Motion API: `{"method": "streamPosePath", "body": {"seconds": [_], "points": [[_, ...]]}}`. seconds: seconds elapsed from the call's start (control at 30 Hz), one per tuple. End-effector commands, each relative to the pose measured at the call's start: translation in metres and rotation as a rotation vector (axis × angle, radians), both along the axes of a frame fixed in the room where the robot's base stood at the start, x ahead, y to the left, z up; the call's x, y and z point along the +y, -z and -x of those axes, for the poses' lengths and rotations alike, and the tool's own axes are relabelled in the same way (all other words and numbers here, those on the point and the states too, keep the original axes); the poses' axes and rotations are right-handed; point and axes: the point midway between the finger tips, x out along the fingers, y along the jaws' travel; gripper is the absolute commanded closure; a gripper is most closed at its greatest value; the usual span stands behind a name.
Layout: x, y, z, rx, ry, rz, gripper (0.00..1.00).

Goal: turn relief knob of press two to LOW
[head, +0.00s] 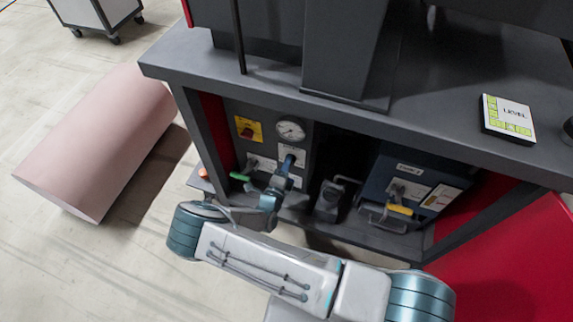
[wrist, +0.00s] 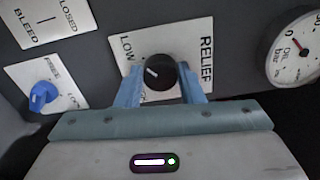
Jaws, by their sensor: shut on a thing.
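The relief knob (wrist: 159,72) is black and round with a white pointer line, on a white plate (wrist: 199,50) marked RELIEF and LOW. In the wrist view its pointer line points to the left and slightly up, roughly toward the LOW side. My gripper (wrist: 160,88) has its two blue fingers on either side of the knob and is shut on it. In the head view my gripper (head: 287,165) reaches the grey panel under the bench, below the gauge, and the knob is hidden there.
A round oil pressure gauge (wrist: 298,48) sits right of the knob. A blue knob (wrist: 42,96) and a BLEED/CLOSED plate (wrist: 48,18) are at left. In the head view a green handle (head: 240,177) and a blue unit with a yellow handle (head: 399,209) flank my arm under the bench (head: 260,98).

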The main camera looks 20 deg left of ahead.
Motion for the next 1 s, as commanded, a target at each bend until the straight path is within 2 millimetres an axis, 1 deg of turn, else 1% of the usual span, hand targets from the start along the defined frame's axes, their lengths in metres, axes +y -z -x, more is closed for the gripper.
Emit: {"method": "streamPosePath", "body": {"seconds": [0.1,0.3,0.8,0.83,0.87,0.9,1.0], "points": [[-0.0006,0.0007,-0.0003,0.005,0.001,0.052,0.88],[-0.0005,0.0009,-0.0003,0.009,0.001,0.103,0.88],[-0.0004,0.0008,-0.0003,0.011,0.001,0.120,0.88],[-0.0004,0.0008,-0.0003,0.010,0.000,0.120,0.57],[-0.0003,0.0007,-0.0003,0.010,0.000,0.119,0.49],[-0.0003,0.0007,-0.0003,0.010,0.000,0.119,0.44],[0.0000,0.0007,0.0000,0.009,0.000,0.119,0.44]]}}
